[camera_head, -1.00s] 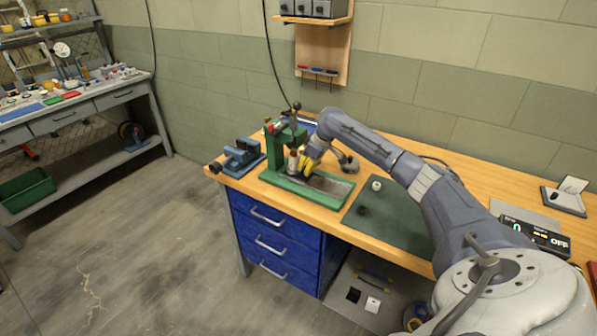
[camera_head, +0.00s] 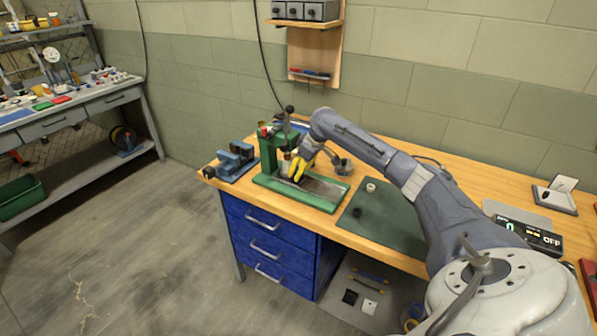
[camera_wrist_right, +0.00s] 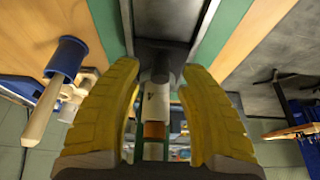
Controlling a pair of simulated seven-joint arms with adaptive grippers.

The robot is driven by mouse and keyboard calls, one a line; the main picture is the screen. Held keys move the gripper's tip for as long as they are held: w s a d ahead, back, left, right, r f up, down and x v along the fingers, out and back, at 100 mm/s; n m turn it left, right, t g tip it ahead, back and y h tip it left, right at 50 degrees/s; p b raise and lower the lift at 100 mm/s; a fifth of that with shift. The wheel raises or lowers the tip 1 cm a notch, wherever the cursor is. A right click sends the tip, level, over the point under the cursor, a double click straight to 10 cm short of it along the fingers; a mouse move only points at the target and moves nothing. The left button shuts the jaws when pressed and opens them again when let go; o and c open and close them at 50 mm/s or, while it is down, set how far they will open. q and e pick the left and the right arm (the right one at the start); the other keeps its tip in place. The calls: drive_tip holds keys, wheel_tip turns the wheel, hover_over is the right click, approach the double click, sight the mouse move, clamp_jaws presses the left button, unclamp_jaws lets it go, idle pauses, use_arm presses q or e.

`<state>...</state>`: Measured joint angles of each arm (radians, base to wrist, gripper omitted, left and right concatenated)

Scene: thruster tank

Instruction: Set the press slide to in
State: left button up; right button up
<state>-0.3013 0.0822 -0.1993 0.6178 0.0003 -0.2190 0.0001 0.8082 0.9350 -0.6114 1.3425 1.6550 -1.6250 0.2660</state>
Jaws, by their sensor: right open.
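The green press (camera_head: 268,150) stands on the left part of the wooden bench. Its long green base (camera_head: 318,202) has a grey channel (camera_head: 325,186) along it. My right gripper (camera_head: 297,172) has yellow fingers and is just above the base, beside the press column. In the right wrist view its two fingers (camera_wrist_right: 162,110) are apart, with a pale cylinder (camera_wrist_right: 155,105) with a copper band visible between them. A dark block (camera_wrist_right: 158,60) lies beyond, between green rails. I cannot tell whether the fingers touch anything, or which part is the slide. My left gripper is not in view.
A blue vise (camera_head: 235,160) stands left of the press. A dark green mat (camera_head: 385,220) lies to the right with small round parts. A display box (camera_head: 530,238) reading OFF is farther right. A blue handle-like part (camera_wrist_right: 66,58) shows in the wrist view.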

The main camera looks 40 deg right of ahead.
drive_tip(key=v, duration=1.1)
drive_tip(key=shift+r, duration=0.15)
